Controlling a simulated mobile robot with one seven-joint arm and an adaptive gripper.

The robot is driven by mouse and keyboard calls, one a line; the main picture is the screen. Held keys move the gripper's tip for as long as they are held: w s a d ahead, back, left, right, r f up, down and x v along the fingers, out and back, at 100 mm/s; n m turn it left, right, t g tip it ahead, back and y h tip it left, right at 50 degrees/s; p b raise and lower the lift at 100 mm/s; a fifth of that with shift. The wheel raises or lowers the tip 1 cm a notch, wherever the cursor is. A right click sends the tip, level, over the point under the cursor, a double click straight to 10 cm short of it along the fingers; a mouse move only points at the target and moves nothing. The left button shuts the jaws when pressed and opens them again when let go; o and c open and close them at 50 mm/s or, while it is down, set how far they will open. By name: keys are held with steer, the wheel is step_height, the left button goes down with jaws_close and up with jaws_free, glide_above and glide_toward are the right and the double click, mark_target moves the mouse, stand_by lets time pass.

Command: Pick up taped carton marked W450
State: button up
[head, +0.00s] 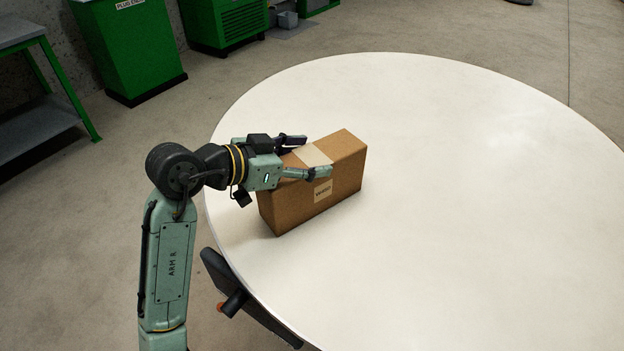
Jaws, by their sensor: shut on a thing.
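The taped carton (340,195) is a brown cardboard box with a pale strip of tape over its top and a small label on its front side. The label's print is too small to read surely. The carton is at the left part of the round white table (480,200). My gripper (308,156) reaches in from the left and is shut on the carton, one finger along the front side and the other at the back side. Part of the back finger and the carton's far side are hidden. I cannot tell whether the carton's underside touches the table.
The rest of the tabletop is bare, with wide free room to the right. Green cabinets (130,50) stand on the floor at the back left, beside a green-legged bench (35,110) at the far left.

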steer(key=c, duration=0.7)
jaws_close()
steer(key=shift+r, duration=0.1)
